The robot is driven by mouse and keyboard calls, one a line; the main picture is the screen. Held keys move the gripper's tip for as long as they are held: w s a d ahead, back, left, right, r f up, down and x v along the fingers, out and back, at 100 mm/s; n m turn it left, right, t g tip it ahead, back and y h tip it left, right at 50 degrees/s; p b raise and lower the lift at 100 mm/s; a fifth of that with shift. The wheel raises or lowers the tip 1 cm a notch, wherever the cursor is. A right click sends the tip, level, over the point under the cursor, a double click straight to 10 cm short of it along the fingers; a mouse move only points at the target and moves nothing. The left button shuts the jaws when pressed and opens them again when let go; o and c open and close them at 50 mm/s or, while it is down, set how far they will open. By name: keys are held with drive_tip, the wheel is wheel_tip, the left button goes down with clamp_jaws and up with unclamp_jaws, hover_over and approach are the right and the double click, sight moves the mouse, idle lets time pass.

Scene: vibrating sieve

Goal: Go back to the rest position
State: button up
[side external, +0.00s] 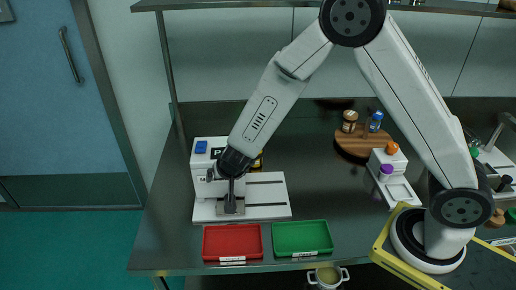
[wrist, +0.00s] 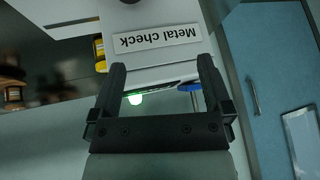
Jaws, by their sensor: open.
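My gripper (wrist: 163,78) is open in the wrist view, with nothing between its two black fingers. It faces a white machine with a "Metal check" label (wrist: 157,38), which appears upside down. A blue knob (wrist: 190,87) and a green glowing light (wrist: 134,98) show between the fingers, beyond them. In the side view, my arm reaches left over the bench, its end in front of the white machine (side external: 203,158). Contact with the machine cannot be told. My fingertips are hard to make out there.
A red tray (side external: 232,256) and a green tray (side external: 302,251) lie at the bench's front edge. A white pot (side external: 328,282) stands below the green tray. A round wooden board (side external: 352,148) with small jars is at the back. The middle of the bench (side external: 325,200) is clear.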

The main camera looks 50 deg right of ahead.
drive_tip(key=s+d+r+n+g+y, duration=0.1)
drive_tip(key=s+d+r+n+g, duration=0.1)
drive_tip(key=s, duration=0.7)
drive_tip(key=s+d+r+n+g+y, duration=0.1)
drive_tip(key=s+d+r+n, duration=0.3)
drive_tip(key=s, duration=0.6)
drive_tip(key=shift+d+r+n+g, duration=0.4)
drive_tip(key=shift+d+r, duration=0.5)
drive_tip(key=shift+r, duration=0.05)
